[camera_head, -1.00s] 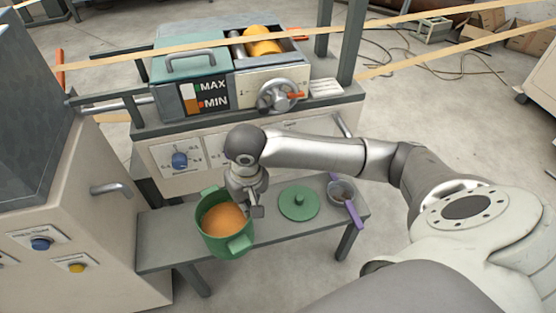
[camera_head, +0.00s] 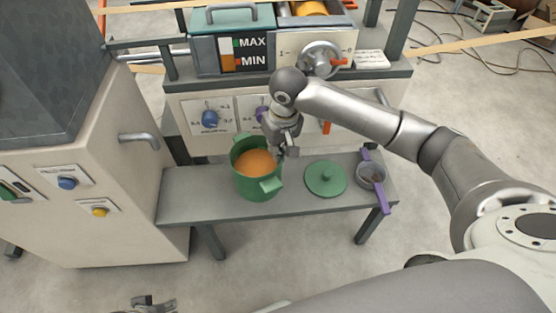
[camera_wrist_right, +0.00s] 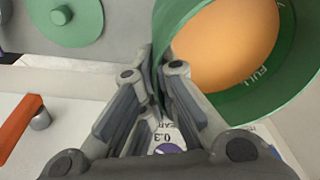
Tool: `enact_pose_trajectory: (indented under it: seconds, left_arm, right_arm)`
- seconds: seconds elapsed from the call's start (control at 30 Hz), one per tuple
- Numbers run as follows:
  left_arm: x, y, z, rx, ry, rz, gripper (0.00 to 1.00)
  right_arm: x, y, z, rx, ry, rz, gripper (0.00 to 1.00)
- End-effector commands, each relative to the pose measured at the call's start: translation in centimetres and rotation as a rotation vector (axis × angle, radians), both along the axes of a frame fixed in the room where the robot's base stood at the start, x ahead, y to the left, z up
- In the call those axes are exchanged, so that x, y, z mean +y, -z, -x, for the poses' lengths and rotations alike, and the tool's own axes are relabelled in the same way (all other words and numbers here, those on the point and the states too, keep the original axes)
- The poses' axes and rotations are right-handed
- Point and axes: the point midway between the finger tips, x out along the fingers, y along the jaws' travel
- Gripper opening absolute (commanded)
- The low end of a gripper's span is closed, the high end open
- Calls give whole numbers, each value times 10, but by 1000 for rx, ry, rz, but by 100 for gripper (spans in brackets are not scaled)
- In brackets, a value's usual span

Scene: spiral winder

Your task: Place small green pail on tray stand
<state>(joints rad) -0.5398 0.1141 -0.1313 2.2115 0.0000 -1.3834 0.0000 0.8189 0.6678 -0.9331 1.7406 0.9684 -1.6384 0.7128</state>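The green pail (camera_head: 247,183), filled with orange contents (camera_head: 256,162), is upright over the left-middle part of the low grey stand (camera_head: 200,205). I cannot tell whether its base touches the top. My right gripper (camera_head: 288,150) is at the pail's right rim. In the right wrist view, its fingers (camera_wrist_right: 160,75) are closed together at the green rim (camera_wrist_right: 175,20) and look shut on it; the exact contact is partly hidden. My left gripper (camera_head: 147,304) shows only in part at the bottom edge, well away from the pail.
A green lid (camera_head: 326,178) and a small grey pot (camera_head: 371,174) with purple handles occupy the stand's right part. The winder machine (camera_head: 185,105) stands directly behind. A beige cabinet (camera_head: 110,185) borders the left. The stand's left end is bare.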

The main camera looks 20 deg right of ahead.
Motion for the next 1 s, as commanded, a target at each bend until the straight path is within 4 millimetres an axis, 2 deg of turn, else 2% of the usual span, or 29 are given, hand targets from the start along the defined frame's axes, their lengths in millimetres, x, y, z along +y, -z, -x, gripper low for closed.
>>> enact_pose_trajectory:
  seconds: [0.1,0.33,0.7,0.9,1.0]
  left_arm:
    - [1,-19,3,-14,-1,1,42]
    - [2,-51,11,-28,-3,1,42]
    - [3,-54,15,-32,-5,1,42]
    - [3,-41,15,-31,-5,1,42]
    - [3,-41,15,-31,-5,1,42]
  right_arm:
    - [-3,15,-11,-2,1,-3,0]
    - [-9,35,-27,-2,0,-4,0]
    - [-15,54,-42,-3,0,-3,0]
    - [-15,81,-41,-2,-2,-2,0]
    - [-15,83,-42,-3,-2,-3,0]
